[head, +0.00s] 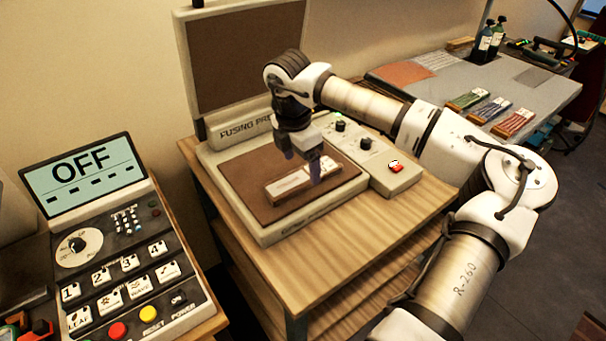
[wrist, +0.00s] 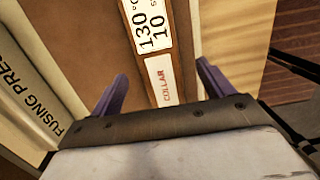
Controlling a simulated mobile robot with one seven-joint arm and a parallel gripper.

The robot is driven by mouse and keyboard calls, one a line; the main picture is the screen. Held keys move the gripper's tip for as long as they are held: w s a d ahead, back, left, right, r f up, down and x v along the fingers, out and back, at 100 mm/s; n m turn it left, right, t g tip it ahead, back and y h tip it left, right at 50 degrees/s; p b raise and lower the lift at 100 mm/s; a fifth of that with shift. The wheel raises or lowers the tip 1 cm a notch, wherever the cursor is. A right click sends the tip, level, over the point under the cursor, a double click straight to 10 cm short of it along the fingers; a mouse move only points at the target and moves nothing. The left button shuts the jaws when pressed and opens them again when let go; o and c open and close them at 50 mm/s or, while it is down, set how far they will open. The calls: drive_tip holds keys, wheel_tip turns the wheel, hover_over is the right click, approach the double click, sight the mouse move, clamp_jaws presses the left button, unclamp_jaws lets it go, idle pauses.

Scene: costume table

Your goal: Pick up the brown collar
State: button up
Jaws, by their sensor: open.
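The brown collar (head: 286,187) is a brown strip with white labels, lying flat on the brown bed of the fusing press. In the wrist view the collar (wrist: 162,82) shows labels reading "130°C 10 S" and "COLLAR". It runs lengthwise between my two purple fingers. My gripper (head: 304,166) is over the collar in the head view, pointing down, and hides part of it. In the wrist view my gripper (wrist: 161,75) is open, one finger on each side of the collar with gaps between. I cannot tell how far the fingertips are above the bed.
The press lid (head: 243,60) stands open behind the collar. A control box (head: 372,160) with knobs and a red button is to its right. A keypad panel (head: 115,245) reading "OFF" stands at left. Colored bundles (head: 490,108) and bottles (head: 488,40) are on a grey table behind my arm.

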sight(303, 176)
drive_tip(key=shift+w+d+f+p, duration=0.15)
drive_tip(key=shift+f+p, duration=0.1)
drive_tip(key=shift+f, duration=0.7)
drive_tip(key=shift+w+d+f+p, duration=0.1)
drive_tip(key=shift+f+p, duration=0.15)
drive_tip(key=shift+f, duration=0.65)
drive_tip(key=c, duration=1.2)
drive_tip(key=shift+o, duration=0.2)
wheel_tip(303, 176, up, 9)
drive_tip(key=b, duration=0.3)
drive_tip(key=shift+r+b, duration=0.2)
drive_tip(key=shift+b, duration=0.2)
